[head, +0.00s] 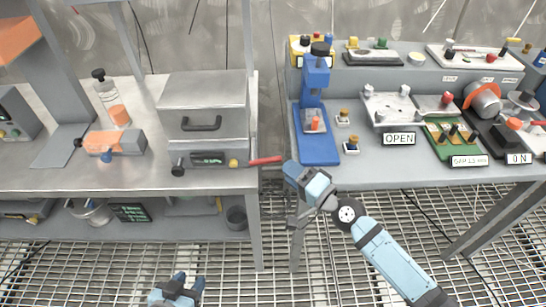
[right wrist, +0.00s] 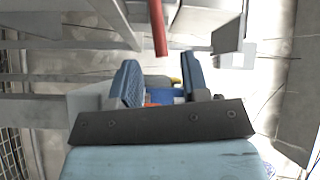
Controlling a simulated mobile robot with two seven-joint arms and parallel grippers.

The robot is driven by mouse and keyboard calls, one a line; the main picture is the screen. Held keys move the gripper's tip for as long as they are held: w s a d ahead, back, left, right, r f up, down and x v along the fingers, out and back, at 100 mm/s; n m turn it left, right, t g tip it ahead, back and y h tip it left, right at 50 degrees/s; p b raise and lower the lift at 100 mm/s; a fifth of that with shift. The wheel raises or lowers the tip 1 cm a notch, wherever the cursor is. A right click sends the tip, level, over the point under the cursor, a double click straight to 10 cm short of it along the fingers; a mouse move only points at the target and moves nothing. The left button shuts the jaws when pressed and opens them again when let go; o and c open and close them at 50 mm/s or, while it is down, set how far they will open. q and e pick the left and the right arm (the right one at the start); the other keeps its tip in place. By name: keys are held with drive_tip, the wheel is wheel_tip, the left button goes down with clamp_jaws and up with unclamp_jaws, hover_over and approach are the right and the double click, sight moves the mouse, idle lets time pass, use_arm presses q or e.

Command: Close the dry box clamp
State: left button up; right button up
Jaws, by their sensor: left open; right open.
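The dry box is a grey metal box (head: 205,112) with a dark handle, its lid shut, on the left bench. A red lever (head: 265,160), seemingly its clamp handle, sticks out to the right from the lower front, past the bench edge. My right gripper (head: 291,172) is just right of the lever's end. In the right wrist view, the red lever (right wrist: 160,28) hangs in above the open blue fingers (right wrist: 158,80), with nothing between them; I cannot tell whether it touches. My left gripper (head: 178,285) is low at the front, away from the box, open and empty.
The left bench (head: 60,183) holds a bottle (head: 110,100) and an orange-grey tool (head: 112,143). The right bench (head: 385,172) carries a blue press (head: 313,110) and several fixtures. A narrow gap separates the benches. The grating floor in front is open.

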sight(273, 159)
drive_tip(key=x, duration=0.6)
drive_tip(key=shift+w+a, duration=0.25)
clamp_jaws()
